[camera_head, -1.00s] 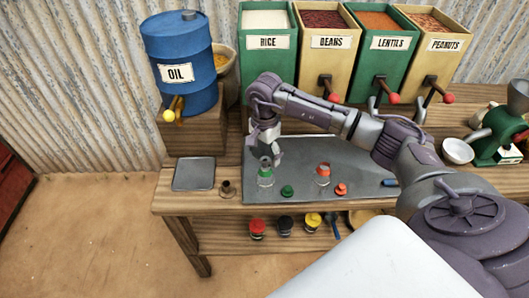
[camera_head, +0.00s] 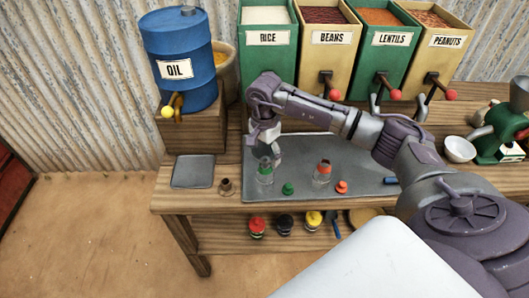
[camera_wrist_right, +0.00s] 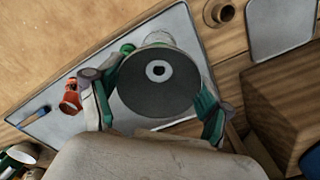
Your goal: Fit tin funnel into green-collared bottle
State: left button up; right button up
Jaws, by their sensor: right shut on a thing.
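The tin funnel (camera_wrist_right: 140,90) shows in the right wrist view as a dark grey round mouth with a hole at its middle. My right gripper (camera_wrist_right: 158,92) is shut on it, with a green-padded finger on each side. In the head view my right gripper (camera_head: 271,155) is at the neck of the clear green-collared bottle (camera_head: 265,177), which stands upright on the grey mat. The bottle (camera_wrist_right: 158,38) partly shows past the funnel's rim in the wrist view. The spout is hidden, so I cannot tell whether it is inside the neck. My left gripper is out of view.
A green stopper (camera_head: 288,188) lies right of the bottle. A red-collared bottle (camera_head: 322,174) and a red stopper (camera_head: 341,187) are further right. A small brown cup (camera_head: 225,187) and a grey tray (camera_head: 193,171) are left. The oil drum (camera_head: 180,60) and grain bins stand behind.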

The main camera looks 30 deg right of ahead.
aim_at(265, 151)
jog(key=o, duration=0.9)
jog(key=shift+r+p, duration=1.75)
jog(key=shift+r, duration=1.7)
